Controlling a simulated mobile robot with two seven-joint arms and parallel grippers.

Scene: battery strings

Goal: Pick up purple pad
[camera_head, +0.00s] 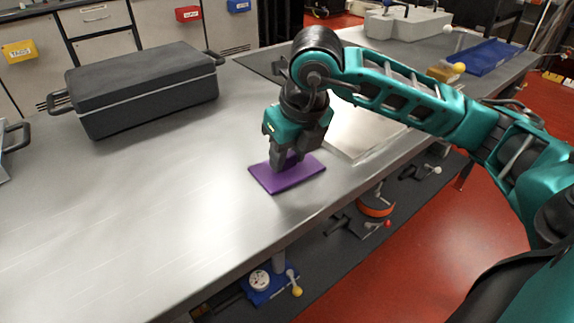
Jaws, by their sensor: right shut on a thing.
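The purple pad (290,178) is a thin flat rectangle at the middle of the metal table, near its front edge. My right gripper (284,165) points down at the pad, with its fingertips at the pad's upper side. It is shut on the pad, and the gripper body hides the pad's far middle part. The pad looks flat on or just above the table top; I cannot tell which. My left gripper is not in view.
A dark grey lidded case (145,90) with side handles stands at the back left of the table (120,220). A pale flat plate (365,130) lies right of the gripper. A blue tray (487,57) lies farther right. The table's left middle is clear.

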